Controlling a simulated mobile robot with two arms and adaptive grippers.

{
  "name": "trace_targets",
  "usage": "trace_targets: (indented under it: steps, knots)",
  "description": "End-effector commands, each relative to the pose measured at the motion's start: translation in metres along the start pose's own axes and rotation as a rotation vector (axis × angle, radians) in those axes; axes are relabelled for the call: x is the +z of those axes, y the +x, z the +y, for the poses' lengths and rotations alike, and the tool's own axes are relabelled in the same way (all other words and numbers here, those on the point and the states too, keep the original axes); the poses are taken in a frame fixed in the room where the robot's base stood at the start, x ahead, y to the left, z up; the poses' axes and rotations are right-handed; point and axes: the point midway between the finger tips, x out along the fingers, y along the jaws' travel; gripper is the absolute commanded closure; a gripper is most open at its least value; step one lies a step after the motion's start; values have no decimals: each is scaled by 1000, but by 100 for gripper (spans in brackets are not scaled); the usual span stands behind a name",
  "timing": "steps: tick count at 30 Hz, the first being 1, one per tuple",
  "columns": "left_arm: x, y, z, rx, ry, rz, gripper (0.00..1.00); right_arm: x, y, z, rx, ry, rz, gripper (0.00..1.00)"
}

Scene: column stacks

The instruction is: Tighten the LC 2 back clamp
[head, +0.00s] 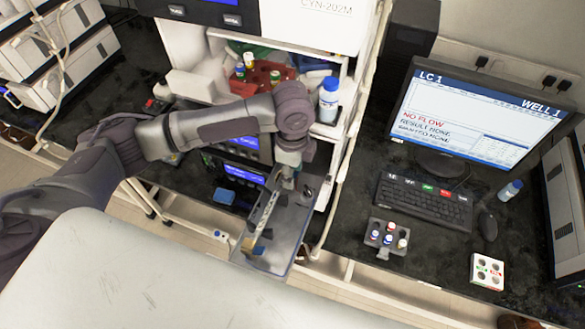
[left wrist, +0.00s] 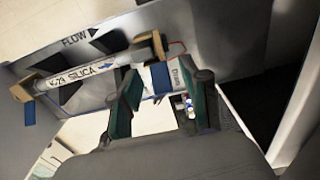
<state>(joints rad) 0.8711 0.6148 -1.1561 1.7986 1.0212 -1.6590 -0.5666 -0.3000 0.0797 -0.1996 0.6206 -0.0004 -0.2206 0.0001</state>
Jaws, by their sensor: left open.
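My left gripper (head: 288,172) reaches down to the upper end of a grey panel (head: 292,232) with a white column (head: 264,212) mounted along it. In the left wrist view, the gripper (left wrist: 165,112) is open, with its two green-padded fingers apart and nothing seen between them. The column (left wrist: 88,76) there reads "SILICA" and has a tan clamp (left wrist: 22,91) at its left end and another tan clamp (left wrist: 150,45) at its right end, just beyond the left finger. Which is the back clamp, and how tight, I cannot tell. My right gripper is not in view.
The monitor (head: 478,118) shows "LC 1" and "NO FLOW". A keyboard (head: 424,203), mouse (head: 488,224) and vial rack (head: 387,238) stand on the right bench. A blue-capped bottle (head: 328,100) stands on the shelf close to my arm.

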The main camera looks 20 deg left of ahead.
Motion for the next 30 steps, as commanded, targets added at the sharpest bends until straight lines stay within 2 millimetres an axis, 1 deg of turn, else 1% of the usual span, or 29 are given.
trace_targets:
  steps: [4, 11, 12, 23, 30]
  knots:
    - [0, 0, 0, 0, 0, 0, 54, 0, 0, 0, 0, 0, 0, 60]
    - [0, 0, 0, 0, 0, 0, 92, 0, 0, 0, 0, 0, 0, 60]
    - [0, 0, 0, 0, 0, 0, 99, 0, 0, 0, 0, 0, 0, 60]
    - [2, -2, 0, 0, -2, 26, 100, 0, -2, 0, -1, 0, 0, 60]
    - [7, -4, 0, 2, -6, 148, 100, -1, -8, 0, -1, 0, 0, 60]
